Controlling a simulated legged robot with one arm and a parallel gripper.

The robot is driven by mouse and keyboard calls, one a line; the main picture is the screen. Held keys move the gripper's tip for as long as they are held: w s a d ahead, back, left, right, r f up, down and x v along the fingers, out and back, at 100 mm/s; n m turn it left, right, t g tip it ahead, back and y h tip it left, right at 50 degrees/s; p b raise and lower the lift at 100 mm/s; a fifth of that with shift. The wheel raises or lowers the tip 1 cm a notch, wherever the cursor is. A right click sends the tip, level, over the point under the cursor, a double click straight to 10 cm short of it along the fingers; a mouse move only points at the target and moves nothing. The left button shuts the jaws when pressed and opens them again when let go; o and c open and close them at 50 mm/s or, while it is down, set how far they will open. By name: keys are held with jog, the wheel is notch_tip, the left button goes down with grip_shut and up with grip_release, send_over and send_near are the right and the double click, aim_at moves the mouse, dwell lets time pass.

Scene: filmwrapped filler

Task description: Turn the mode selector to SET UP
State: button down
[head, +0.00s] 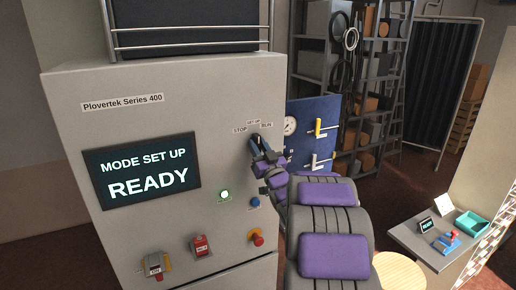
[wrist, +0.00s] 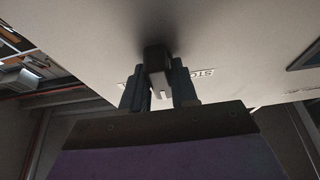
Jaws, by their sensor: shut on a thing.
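The mode selector is a dark knob on the upper right of the machine's pale front panel (head: 70,110). The labels STOP, SET UP and RUN (head: 266,126) sit around it. My gripper (head: 258,143) is at the selector and mostly covers it in the head view. In the wrist view the dark selector handle (wrist: 157,62) stands between my two fingers (wrist: 160,85), which are shut on it. A light pointer mark shows on the handle. The screen (head: 143,172) reads MODE SET UP and READY.
A blue panel with a gauge (head: 290,125) stands right of the machine. A side table (head: 412,236) is at lower right.

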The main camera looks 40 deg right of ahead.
jog(key=c, duration=1)
grip_release()
jog(key=shift+d, duration=0.15)
jog(key=shift+o, duration=0.2)
jog(key=b+v, duration=1)
jog(key=v, duration=0.7)
jog(key=shift+s+f+b, duration=0.15)
jog(key=shift+f+b, duration=0.05)
jog(key=shift+b, duration=0.1)
jog(key=shift+d, duration=0.1)
